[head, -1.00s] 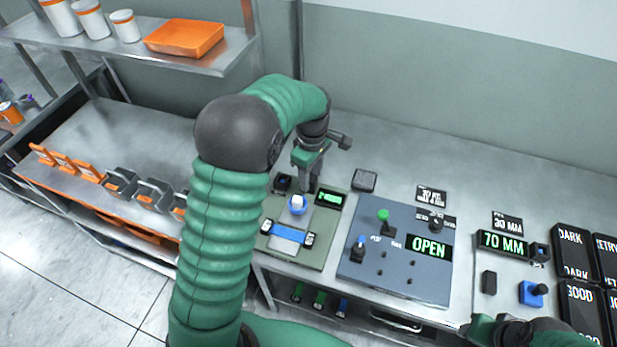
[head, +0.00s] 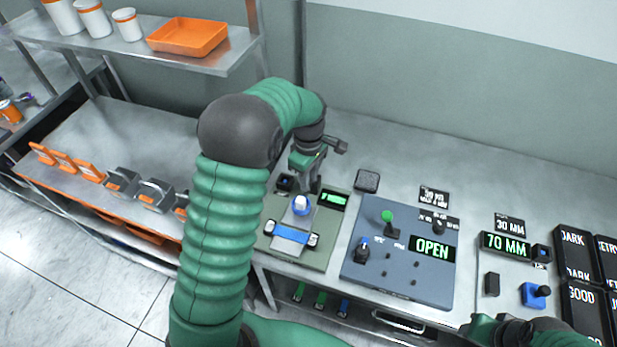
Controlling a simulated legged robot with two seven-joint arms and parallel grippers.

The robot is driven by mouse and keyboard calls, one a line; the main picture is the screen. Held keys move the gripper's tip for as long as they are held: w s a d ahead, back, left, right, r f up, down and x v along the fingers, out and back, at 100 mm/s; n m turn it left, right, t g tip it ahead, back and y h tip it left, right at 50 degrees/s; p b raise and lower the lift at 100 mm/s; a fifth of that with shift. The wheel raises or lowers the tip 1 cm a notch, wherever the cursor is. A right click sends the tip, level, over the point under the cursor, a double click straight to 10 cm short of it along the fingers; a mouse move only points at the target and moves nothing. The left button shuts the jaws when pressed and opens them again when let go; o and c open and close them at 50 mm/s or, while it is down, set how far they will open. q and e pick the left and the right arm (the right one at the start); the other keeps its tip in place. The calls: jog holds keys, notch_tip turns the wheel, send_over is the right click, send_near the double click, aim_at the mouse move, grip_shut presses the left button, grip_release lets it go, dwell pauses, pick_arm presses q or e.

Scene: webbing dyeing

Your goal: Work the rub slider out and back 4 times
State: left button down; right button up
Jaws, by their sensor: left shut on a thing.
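The rub device is a green-grey plate (head: 318,258) on the bench, with a grey slide, a blue strip (head: 291,236) across two black clamps, and a small green display (head: 334,198). A white knob with a blue part (head: 301,204) stands on the slide. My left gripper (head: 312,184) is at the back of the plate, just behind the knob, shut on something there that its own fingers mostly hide. My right gripper (head: 484,328) shows only in part at the lower right edge, and its fingers are not clear.
Right of the plate is a blue-grey panel (head: 399,280) with knobs and an OPEN display. Further right are a 70 MM display (head: 505,245), a blue block with a knob (head: 535,294) and dark label bins (head: 577,252). A dark square block (head: 367,181) lies behind.

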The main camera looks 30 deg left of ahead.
pick_arm(q)
jog(key=shift+a, duration=0.25)
jog(key=shift+d, duration=0.1)
jog(key=shift+a, duration=0.2)
dwell(0.5)
